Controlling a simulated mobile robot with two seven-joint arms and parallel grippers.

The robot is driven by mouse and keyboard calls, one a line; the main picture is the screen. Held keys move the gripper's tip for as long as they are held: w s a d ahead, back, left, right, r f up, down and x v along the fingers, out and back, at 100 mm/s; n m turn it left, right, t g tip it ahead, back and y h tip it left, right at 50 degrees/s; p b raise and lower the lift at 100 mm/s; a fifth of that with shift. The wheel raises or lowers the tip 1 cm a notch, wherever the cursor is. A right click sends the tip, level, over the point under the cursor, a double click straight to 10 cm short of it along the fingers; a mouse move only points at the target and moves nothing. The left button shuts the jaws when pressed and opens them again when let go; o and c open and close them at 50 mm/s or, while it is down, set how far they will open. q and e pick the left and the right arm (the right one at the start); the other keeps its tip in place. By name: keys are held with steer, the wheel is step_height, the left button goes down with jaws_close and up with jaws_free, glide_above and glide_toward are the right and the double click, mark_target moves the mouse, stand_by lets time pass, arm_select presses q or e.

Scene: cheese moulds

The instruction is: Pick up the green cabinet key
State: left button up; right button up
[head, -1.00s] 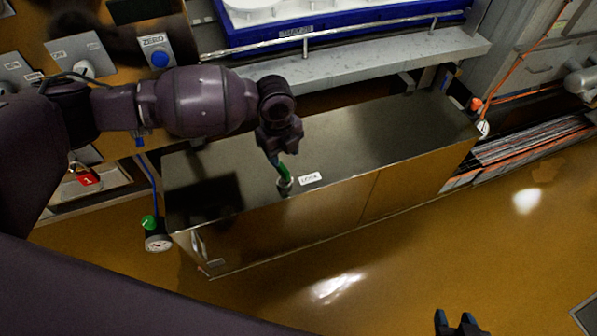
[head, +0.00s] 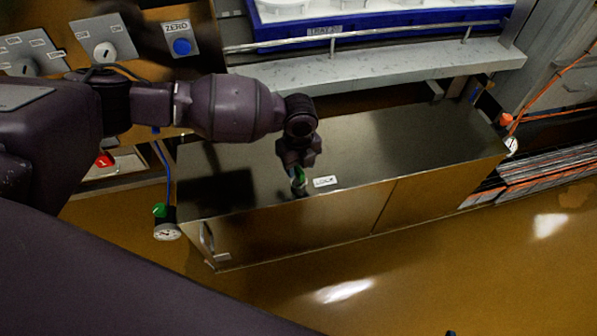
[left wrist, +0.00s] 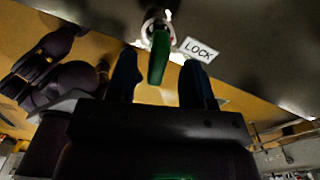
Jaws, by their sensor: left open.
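In the left wrist view the key's green grip (left wrist: 159,57) points toward my left gripper (left wrist: 160,72). That gripper is open, with one blue finger on each side of the key and visible gaps between. In the head view my left gripper (head: 297,165) hangs just over the key and partly hides it. Only a dark tip of my right gripper (head: 451,333) shows at the bottom edge.
A grey ledge (head: 390,66) with a rail and a blue tray (head: 385,30) lies behind the cabinet. A gauge with a green part (head: 166,231) hangs at the cabinet's left end. A panel with a blue ZERO button (head: 182,46) is at upper left. The floor in front is clear.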

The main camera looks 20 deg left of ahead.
arm_select(q)
step_height(320, 180, down, 4)
steer(key=shift+s+f+b, duration=0.1)
steer(key=shift+b, duration=0.3)
steer(key=shift+a, duration=0.1)
jaws_close()
steer(key=shift+r, duration=0.2)
